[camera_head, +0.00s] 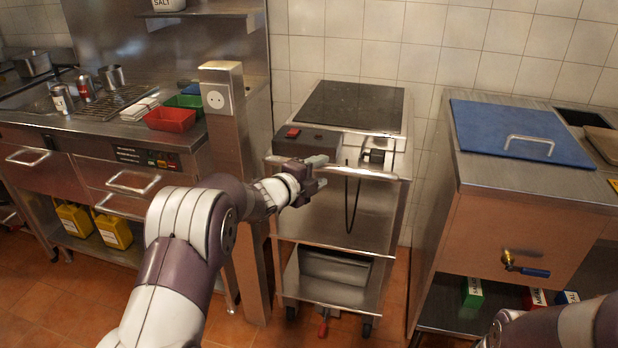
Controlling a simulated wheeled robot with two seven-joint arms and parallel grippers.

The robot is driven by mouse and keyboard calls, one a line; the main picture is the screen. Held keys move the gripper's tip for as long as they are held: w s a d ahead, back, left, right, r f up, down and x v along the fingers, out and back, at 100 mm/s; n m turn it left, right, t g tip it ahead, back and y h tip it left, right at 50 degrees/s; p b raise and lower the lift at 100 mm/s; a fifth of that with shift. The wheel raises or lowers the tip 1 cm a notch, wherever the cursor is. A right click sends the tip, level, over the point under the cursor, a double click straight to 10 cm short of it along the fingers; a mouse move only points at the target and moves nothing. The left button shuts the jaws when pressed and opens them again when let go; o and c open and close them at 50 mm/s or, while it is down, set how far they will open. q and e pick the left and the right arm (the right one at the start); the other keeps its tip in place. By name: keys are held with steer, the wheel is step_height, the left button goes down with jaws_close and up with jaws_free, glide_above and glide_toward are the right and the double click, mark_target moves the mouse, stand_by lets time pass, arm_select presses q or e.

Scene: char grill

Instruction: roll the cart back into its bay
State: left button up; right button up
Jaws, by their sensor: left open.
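The steel cart (335,245) stands in the middle, between a steel post on the left and a steel counter on the right, with the tiled wall behind it. It has a dark flat top plate (352,105), a black box with a red switch (292,132), a hanging black cord (350,205), a lower shelf and casters. A red pedal (323,326) shows at its foot. My left gripper (318,174) is open and empty at the cart's upper front edge; I cannot tell whether it touches. My right arm shows only at the lower right corner, its gripper out of frame.
The post (228,130) with a socket stands close on the cart's left. The right counter (500,225) carries a blue lid (520,132) and has a protruding tap (522,266). A floor gap separates it from the cart. The left counter holds red (170,119) and green trays.

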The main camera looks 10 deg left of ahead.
arm_select(q)
steer(key=v, duration=0.5)
steer(key=shift+s+r, duration=0.1)
steer(key=shift+s, duration=0.2)
steer(key=s+a+f+n+g+y, duration=0.5)
steer(key=s+a+f+n+y, duration=0.25)
steer(key=f+n, duration=0.45)
steer(key=s+d+f+n+g, duration=0.1)
steer(key=s+d+n+g, duration=0.3)
steer(key=s, duration=0.9)
steer(key=s+d+n+g, duration=0.2)
steer(key=s+n+g, duration=0.3)
steer(key=s, duration=0.8)
step_height(320, 180, up, 19)
steer(key=n+p, duration=0.1)
steer(key=p, duration=1.8)
steer(key=shift+w+t+h, duration=0.3)
steer(key=shift+t+h, duration=0.05)
steer(key=shift+t, duration=0.05)
